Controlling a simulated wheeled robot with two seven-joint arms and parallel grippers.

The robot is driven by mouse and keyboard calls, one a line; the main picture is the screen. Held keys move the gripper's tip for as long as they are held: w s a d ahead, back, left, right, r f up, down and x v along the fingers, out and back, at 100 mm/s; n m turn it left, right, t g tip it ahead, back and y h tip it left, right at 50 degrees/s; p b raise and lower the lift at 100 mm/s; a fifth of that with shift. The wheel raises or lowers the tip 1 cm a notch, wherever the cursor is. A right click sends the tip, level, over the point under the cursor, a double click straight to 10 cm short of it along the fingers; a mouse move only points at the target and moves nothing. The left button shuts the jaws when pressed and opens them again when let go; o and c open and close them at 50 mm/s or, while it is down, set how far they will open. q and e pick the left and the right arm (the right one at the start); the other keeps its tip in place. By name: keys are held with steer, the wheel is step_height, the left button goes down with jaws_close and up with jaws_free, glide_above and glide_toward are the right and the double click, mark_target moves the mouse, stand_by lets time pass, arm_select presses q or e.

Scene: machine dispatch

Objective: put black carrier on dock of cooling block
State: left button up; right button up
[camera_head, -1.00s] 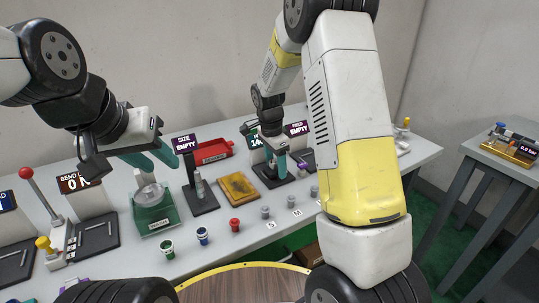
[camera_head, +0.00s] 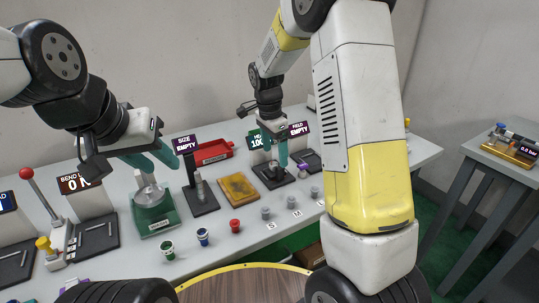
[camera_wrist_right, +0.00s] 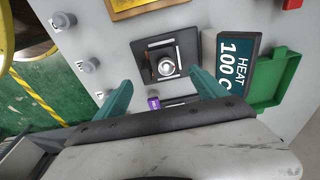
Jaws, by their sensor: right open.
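My right gripper (camera_head: 274,150) is open and empty above the heat station (camera_head: 272,175) in the head view. In the right wrist view its teal fingers (camera_wrist_right: 162,90) are spread, with the station's dark plate (camera_wrist_right: 167,66) beyond them. A round silver piece (camera_wrist_right: 165,67) sits in a dark square on that plate; I cannot tell whether this is the black carrier. My left gripper (camera_head: 151,158) looks open, above a clear dish on a green block (camera_head: 155,218). I cannot pick out the cooling block or its dock with certainty.
The heat display (camera_wrist_right: 237,62) reads 100 C. A yellow-brown tray (camera_head: 238,188), a red tray (camera_head: 213,152) and the size station (camera_head: 200,200) stand to its left. Several small knobs line the front edge. A side table (camera_head: 500,155) at right holds a gold-based device (camera_head: 511,147).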

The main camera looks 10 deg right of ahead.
step_height(320, 180, up, 7)
steer(key=s+d+r+n+t+y, duration=0.3)
steer(key=s+r+n, duration=0.5)
steer(key=s, duration=0.5)
steer(key=s+r+n+t, duration=0.1)
steer(key=s+n, duration=0.5)
steer(key=s, duration=0.6)
steer(key=shift+s+t, duration=0.4)
steer(key=shift+t, duration=0.4)
steer(key=shift+r, duration=0.1)
